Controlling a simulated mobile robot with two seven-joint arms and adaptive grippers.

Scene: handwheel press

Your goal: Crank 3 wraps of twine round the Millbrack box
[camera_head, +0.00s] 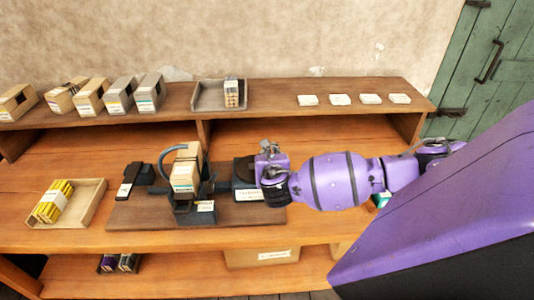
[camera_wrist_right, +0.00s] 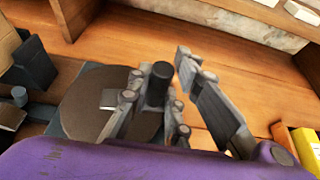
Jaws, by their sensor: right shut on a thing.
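A tan box with a white label (camera_head: 185,172) stands upright in a dark press (camera_head: 196,215) on the bench. Its label is too small to read, so I cannot confirm the Millbrack name. To its right is a round dark handwheel (camera_head: 243,168), seen from above in the right wrist view (camera_wrist_right: 85,105). My right gripper (camera_head: 270,156) is at the wheel's right side, shut on its upright black crank knob (camera_wrist_right: 158,82). The knob is hidden behind the gripper in the head view. No twine can be made out on the box. My left gripper is out of view.
Several boxes (camera_head: 120,95) and a tray (camera_head: 208,98) stand on the upper shelf, with white cards (camera_head: 340,99) at right. A tray of yellow sticks (camera_head: 90,205) lies left of the press board (camera_head: 135,215). A black device (camera_head: 133,180) sits on that board.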

